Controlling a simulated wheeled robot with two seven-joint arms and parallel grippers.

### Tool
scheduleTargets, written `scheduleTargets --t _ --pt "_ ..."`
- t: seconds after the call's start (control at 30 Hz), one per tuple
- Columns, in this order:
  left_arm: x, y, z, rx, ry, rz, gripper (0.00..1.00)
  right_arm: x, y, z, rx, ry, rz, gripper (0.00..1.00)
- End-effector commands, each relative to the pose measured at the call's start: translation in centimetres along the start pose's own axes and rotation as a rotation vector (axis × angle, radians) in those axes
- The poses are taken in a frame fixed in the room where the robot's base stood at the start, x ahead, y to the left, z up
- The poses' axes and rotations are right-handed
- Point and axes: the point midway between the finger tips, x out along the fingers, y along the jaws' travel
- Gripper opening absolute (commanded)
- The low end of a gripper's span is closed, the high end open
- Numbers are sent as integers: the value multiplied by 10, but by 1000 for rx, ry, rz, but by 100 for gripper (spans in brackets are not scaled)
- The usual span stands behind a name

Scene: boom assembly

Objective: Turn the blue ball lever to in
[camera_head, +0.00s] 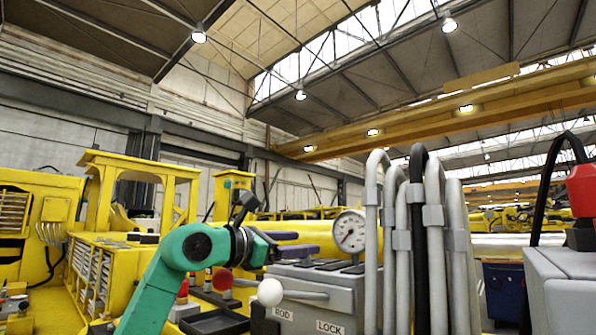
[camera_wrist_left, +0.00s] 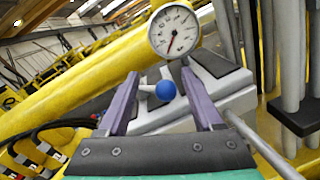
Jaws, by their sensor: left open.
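The blue ball (camera_wrist_left: 165,90) sits on a short pale rod in the left wrist view, between the two purple fingers of my left gripper (camera_wrist_left: 161,75). The fingers are spread, with a visible gap on each side of the ball. In the head view my left gripper (camera_head: 304,243) is over the left part of the grey control box (camera_head: 345,292), and the blue ball is hidden there. No label for the blue lever's positions can be read. My right gripper is not in view.
A white ball lever (camera_head: 270,292) sticks out at the box front, near labels ROD and LOCK.

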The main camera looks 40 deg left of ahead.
Motion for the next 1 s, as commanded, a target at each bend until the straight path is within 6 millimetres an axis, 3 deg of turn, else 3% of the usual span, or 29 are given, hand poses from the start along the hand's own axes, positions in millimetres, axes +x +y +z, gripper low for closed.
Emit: scheduleTargets --t 0.03,0.1,0.5,0.67,0.97,1.0 --pt "0 7 20 -1 -6 -1 67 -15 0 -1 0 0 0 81" --pt "0 14 38 -2 -8 -1 67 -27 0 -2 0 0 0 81" --pt "1 56 147 -1 -4 -4 67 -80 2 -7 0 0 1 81" --pt "2 65 168 0 -1 -3 67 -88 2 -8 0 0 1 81" --pt "3 66 169 1 2 -2 67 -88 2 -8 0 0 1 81" --pt "3 66 169 1 2 -2 52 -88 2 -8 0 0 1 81"
